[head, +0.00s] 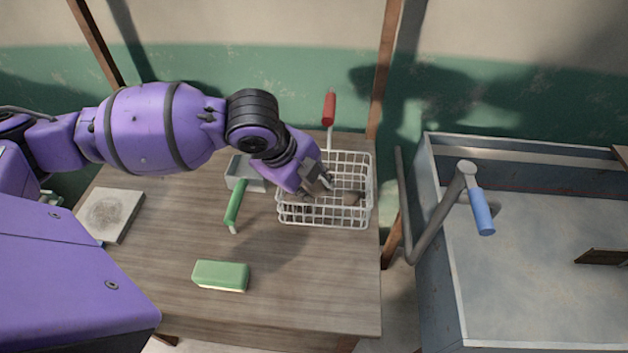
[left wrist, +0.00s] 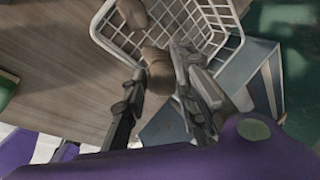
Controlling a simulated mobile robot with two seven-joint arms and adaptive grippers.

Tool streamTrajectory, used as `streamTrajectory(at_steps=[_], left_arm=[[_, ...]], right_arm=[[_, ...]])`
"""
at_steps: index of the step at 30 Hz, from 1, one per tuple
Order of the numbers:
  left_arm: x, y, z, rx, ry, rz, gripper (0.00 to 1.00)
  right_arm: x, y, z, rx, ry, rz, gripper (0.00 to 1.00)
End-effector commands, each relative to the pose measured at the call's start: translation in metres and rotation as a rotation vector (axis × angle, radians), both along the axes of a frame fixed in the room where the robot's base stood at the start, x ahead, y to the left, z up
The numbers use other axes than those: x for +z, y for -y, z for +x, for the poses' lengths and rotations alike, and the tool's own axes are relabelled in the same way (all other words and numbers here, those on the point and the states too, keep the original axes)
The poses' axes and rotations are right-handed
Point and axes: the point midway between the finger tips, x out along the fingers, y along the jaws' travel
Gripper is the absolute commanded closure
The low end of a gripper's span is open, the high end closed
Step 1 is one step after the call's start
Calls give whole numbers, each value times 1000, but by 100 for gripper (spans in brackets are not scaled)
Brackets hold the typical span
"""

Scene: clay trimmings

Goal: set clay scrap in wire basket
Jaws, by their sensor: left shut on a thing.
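The white wire basket (head: 300,217) stands at the back right of the wooden table, and it also shows in the left wrist view (left wrist: 107,42). My left gripper (head: 322,182) reaches over the basket's left side. It is shut on a brown clay scrap (left wrist: 158,72), which sits between the fingertips at the basket's near rim in the left wrist view. The fingers partly hide this scrap in the head view. Another brown clay scrap (head: 351,198) lies inside the basket, and it shows at the top of the left wrist view (left wrist: 133,13). My right gripper is not in view.
A red-handled tool (head: 329,108) rises behind the basket. A green block (head: 221,276) and a pale slab (head: 113,213) lie on the table.

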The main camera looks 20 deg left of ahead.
Motion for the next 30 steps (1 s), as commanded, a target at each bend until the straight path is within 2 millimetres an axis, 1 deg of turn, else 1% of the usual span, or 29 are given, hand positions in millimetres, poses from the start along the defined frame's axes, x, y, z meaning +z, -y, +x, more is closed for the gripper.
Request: streamTrajectory(at_steps=[1,3,6,9,14,17,18,21,23,28,30], left_arm=[[1,-4,15,4,2,-2,100],[1,-8,31,3,1,-3,100],[-23,-9,33,0,-6,-2,100],[-34,-10,37,1,-4,-2,100],[-43,-11,40,-1,-1,-1,100],[-58,-12,43,1,-5,-1,100],[-59,-14,48,5,-16,-5,100],[-52,-14,56,4,-101,-35,100],[-53,-16,60,6,-161,-50,100],[-53,-18,67,2,-295,-88,100],[-65,-17,63,-1,-295,-86,100]], right_arm=[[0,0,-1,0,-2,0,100],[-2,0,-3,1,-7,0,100],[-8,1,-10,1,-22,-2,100],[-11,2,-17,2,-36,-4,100],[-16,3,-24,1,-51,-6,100],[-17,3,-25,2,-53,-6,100],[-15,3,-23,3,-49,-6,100],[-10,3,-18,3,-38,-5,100],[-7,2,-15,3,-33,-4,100],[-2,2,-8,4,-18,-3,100],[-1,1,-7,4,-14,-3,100]])
